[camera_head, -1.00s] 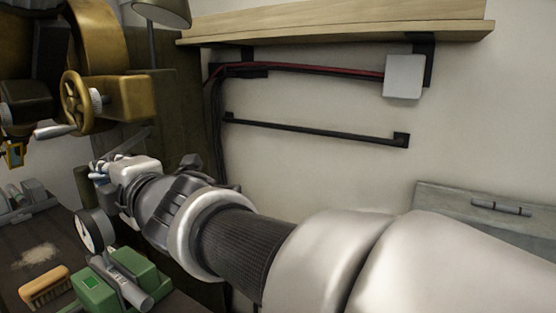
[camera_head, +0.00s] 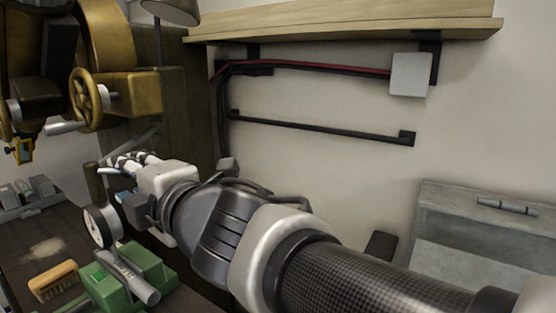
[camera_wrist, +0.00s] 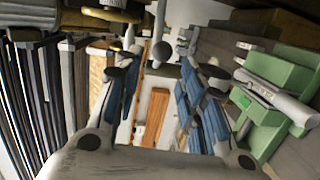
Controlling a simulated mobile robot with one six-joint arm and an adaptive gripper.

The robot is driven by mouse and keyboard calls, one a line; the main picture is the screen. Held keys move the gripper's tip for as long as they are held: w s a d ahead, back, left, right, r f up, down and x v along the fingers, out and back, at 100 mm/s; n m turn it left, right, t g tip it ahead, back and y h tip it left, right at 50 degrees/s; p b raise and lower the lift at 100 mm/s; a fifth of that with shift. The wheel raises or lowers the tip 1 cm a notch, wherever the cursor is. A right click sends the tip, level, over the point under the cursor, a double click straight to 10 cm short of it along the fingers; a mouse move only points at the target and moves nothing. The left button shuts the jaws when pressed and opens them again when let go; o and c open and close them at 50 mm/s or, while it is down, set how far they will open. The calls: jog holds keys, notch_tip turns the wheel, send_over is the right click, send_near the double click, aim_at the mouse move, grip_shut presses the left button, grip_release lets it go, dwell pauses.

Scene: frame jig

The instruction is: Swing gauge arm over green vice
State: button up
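The green vice (camera_head: 148,262) stands on the dark bench at lower left, a grey cylinder lying across it. It also shows at the right of the wrist view (camera_wrist: 268,128). The round white dial gauge (camera_head: 102,226) is just behind and left of the vice, with a dark olive upright post (camera_head: 94,182) above it. My gripper (camera_head: 120,163) is behind the gauge and close to the post. In the wrist view my gripper (camera_wrist: 160,72) has its blue-padded fingers apart, with nothing clearly between them. A grey round knob on a stem (camera_wrist: 162,51) shows beyond the fingertips.
A wooden brush (camera_head: 53,280) lies left of the vice near a pale dust patch (camera_head: 46,248). A brass-coloured machine with a handwheel (camera_head: 88,95) overhangs at upper left. A grey metal box (camera_head: 470,240) is at right, and a shelf (camera_head: 340,24) is above.

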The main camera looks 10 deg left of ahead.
jog(key=shift+v, duration=2.35)
jog(key=shift+w, duration=0.1)
